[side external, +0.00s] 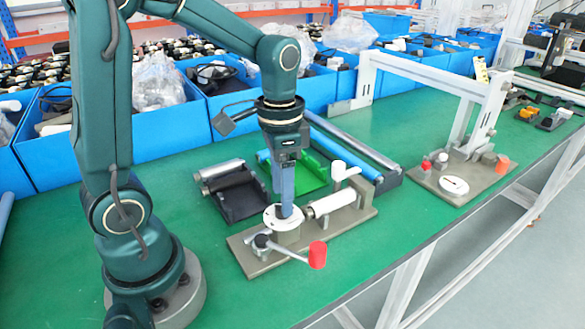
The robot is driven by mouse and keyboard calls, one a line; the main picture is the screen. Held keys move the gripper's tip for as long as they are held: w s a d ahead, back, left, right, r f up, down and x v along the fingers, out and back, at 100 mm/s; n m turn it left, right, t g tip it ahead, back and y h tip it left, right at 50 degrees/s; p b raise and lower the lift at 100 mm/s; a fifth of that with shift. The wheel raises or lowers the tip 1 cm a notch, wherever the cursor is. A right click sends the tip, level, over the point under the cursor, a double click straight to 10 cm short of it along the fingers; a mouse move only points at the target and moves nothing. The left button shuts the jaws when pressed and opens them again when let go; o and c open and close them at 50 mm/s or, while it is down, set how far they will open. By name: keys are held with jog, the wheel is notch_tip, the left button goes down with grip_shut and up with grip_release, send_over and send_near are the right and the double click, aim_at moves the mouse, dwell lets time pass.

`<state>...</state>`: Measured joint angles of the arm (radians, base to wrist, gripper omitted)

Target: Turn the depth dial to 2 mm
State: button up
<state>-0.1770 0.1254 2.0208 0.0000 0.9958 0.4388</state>
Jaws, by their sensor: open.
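My gripper (285,208) points straight down with its fingertips at a round white dial (271,222) on a grey-brown fixture plate (252,265). The gripper is open, and its fingers cover the middle of this dial. I cannot tell whether they touch it. The dial's marks and setting are too small or hidden to read. Another white dial (454,186) with a dark pointer mark lies flat on a second fixture plate at the right, apart from my gripper. I cannot tell from any label which dial is for depth.
A lever with a red knob (318,255) sticks out at the near plate's front. A white roller (332,202) lies right of the gripper. Black and green trays (238,200) stand behind. Blue bins (160,125) line the back. Green table is bare at front left.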

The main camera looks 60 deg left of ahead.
jog(key=shift+r, duration=1.6)
jog(key=shift+r, duration=0.1)
jog(key=s+d+r+n+t, duration=0.2)
jog(key=s+d+n+t, duration=0.1)
jog(key=s, duration=0.4)
jog(key=d+t, duration=0.1)
jog(key=t, duration=0.1)
jog(key=shift+r+t, duration=0.25)
jog(key=shift+t, duration=0.05)
jog(key=shift+s, duration=0.1)
